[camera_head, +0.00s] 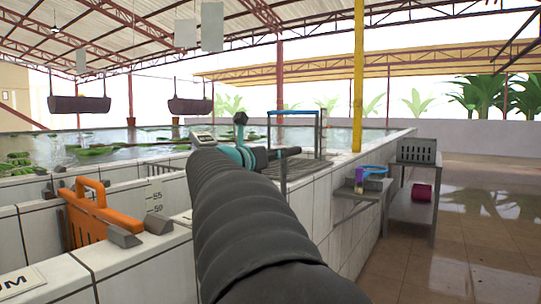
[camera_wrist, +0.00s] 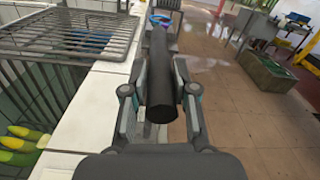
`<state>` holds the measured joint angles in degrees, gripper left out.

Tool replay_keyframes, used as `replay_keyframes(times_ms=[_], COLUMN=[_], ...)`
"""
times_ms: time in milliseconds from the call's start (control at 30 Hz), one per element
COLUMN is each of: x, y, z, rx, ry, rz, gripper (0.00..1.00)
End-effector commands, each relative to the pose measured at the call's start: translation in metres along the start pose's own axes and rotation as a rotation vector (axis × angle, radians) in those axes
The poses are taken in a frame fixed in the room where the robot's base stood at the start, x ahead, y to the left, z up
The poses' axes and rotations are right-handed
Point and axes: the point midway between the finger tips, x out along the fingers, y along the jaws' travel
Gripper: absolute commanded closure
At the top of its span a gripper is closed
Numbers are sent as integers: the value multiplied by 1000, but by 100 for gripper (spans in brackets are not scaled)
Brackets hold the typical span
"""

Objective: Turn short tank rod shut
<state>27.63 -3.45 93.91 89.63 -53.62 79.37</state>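A thick dark rod, apparently the short tank rod, shows in the wrist view (camera_wrist: 161,85) with its blunt near end towards me. My gripper (camera_wrist: 161,68) has one finger on each side of this rod. Whether both pads touch it or a thin gap is left, I cannot tell. In the head view, a dark rod (camera_head: 288,152) sticks out rightwards beyond my arm at the tank wall. There my gripper is mostly hidden behind my dark sleeved arm. The rod's far end and mounting are hidden.
A metal grate (camera_wrist: 70,32) lies left of the rod above a tank opening. White tiled walls (camera_head: 340,220) run beside my arm. An orange slotted gate (camera_head: 95,212) stands at left.

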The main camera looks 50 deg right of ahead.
Motion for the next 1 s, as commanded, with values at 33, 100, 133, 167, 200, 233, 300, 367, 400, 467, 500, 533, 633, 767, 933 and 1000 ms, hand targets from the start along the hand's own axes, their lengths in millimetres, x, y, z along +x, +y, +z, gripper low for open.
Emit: replay_keyframes(times_ms=[33, 100, 133, 167, 200, 233, 300, 367, 400, 467, 500, 533, 633, 767, 933, 1000], x=[0, 0, 0, 0, 0, 0, 0, 0, -1, -4, -7, -11, -26, -53, -85, -96], y=[2, 1, 1, 1, 0, 0, 0, 0, 0, 0, 0, 1, 1, 1, 2, 2], z=[-2, -2, -2, -2, -2, -2, -1, -1, -1, -1, -1, 0, 0, 0, 0, -1], rx=[-2, -2, -2, -2, -1, -1, -1, -1, -1, -1, -1, 0, 0, 0, -1, -1], ry=[2, 2, 2, 2, 2, 2, 1, 1, 1, 1, 0, 0, -1, -1, -1, 0], rz=[2, 2, 1, 1, 0, 0, 0, 0, 0, 1, 1, 3, 5, 6, 7, 6], gripper=[58, 48, 48, 48, 48, 48, 48, 48, 48, 48, 48, 48, 48, 48, 48, 48])
